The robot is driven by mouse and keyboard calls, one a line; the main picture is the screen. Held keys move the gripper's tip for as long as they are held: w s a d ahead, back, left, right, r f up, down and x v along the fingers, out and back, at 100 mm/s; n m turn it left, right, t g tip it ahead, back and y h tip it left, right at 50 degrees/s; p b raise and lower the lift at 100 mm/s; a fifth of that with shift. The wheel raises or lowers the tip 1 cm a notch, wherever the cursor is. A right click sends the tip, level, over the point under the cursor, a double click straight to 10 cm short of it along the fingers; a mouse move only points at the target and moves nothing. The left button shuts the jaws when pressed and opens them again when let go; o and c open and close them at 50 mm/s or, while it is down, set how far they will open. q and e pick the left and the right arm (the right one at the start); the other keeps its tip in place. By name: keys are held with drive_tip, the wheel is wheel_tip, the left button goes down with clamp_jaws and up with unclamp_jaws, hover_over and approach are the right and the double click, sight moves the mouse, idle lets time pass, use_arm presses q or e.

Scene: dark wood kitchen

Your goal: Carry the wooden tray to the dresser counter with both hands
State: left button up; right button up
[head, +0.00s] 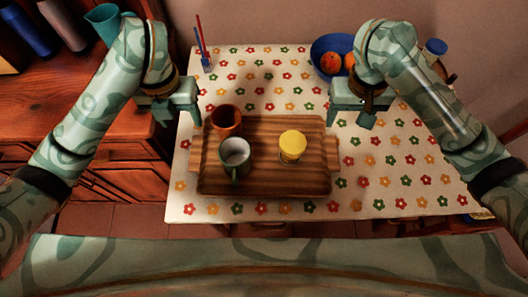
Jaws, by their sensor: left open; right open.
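The wooden tray (270,182) lies on a table with a flowered cloth, its handles at the left and right ends. On it stand a brown cup (226,121), a green mug (236,158) with a pale inside, and a jar with a yellow lid (292,146). My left gripper (178,122) is open and empty, above and beyond the tray's left end. My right gripper (350,120) is open and empty, above and beyond its right end. Neither visibly touches the tray. The dresser counter (70,100) is the reddish wood surface at the left.
The flowered tablecloth (400,180) is clear right of the tray. A blue bowl (325,48) with orange fruit stands at the back, partly behind my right arm. A small holder with red and blue sticks (205,62) stands back left. A teal pitcher (103,20) is on the dresser.

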sight(196, 152)
use_arm(q)
drive_tip(key=f, duration=1.4)
drive_tip(key=shift+s+f, duration=0.25)
drive_tip(key=shift+s, duration=0.05)
use_arm(e)
drive_tip(key=f, duration=1.4)
drive_tip(key=shift+s+f, duration=0.3)
drive_tip(key=shift+s, duration=0.05)
use_arm(q)
clamp_jaws()
use_arm(e)
clamp_jaws()
drive_tip(key=shift+r, duration=0.1)
